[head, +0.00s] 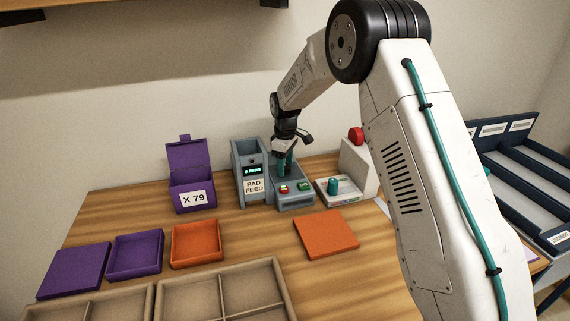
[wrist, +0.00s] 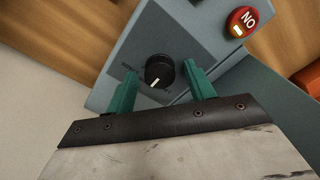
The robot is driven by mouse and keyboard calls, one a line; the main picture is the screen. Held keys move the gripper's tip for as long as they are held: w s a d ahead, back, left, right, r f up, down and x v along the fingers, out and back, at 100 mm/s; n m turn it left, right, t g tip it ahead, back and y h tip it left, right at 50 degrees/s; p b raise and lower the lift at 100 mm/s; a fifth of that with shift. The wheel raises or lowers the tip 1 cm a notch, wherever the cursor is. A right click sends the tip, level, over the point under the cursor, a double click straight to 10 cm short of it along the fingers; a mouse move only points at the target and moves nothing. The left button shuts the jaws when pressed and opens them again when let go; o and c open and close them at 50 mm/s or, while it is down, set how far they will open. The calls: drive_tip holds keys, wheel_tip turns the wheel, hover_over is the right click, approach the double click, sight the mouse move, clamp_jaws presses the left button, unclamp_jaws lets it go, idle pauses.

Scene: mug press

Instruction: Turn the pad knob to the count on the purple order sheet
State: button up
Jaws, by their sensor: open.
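The pad knob (wrist: 160,70) is black and round, with a white pointer mark toward the bottom of the wrist view. It sits on the grey panel of the pad feed machine (head: 247,183). My gripper (wrist: 161,74) is open, with one teal finger on each side of the knob and gaps between; in the head view my gripper (head: 286,163) is over the panel and hides the knob. The machine's green display (head: 253,170) is too small to read surely.
A red NO button (wrist: 241,21) and a green button (head: 304,187) are on the panel. Right of it are a teal cylinder on a pale stand (head: 350,196) and a white block with a red knob (head: 356,135). Purple and orange trays (head: 196,262) lie in front.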

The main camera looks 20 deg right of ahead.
sight(286, 166)
drive_tip(key=shift+r, duration=0.1)
wheel_tip(286, 166, up, 8)
drive_tip(key=shift+f, duration=0.2)
idle(0.4)
drive_tip(key=shift+s+f+m, duration=0.15)
drive_tip(key=shift+s+m, duration=0.1)
drive_tip(key=shift+m, duration=0.25)
drive_tip(key=s+f, duration=0.1)
drive_tip(key=s+m+g, duration=0.1)
drive_tip(key=shift+s+d+f, duration=0.1)
drive_tip(key=shift+s+f, duration=0.2)
drive_tip(key=shift+f, duration=0.1)
drive_tip(key=s, duration=0.1)
drive_tip(key=s+m, duration=0.1)
drive_tip(key=s, duration=0.1)
drive_tip(key=shift+d+r, duration=0.1)
drive_tip(key=shift+r, duration=0.25)
drive_tip(key=s+d+r+m, duration=0.1)
drive_tip(key=s+r, duration=0.3)
drive_tip(key=s, duration=1)
drive_tip(key=s+d+r+m+t, duration=0.1)
drive_tip(key=s+r+m, duration=0.2)
drive_tip(key=s, duration=1.1)
drive_tip(key=s+d+r+m+t, duration=0.1)
drive_tip(key=s+r+m, duration=0.2)
drive_tip(key=s+r, duration=0.4)
drive_tip(key=s, duration=0.8)
drive_tip(key=shift+r, duration=0.2)
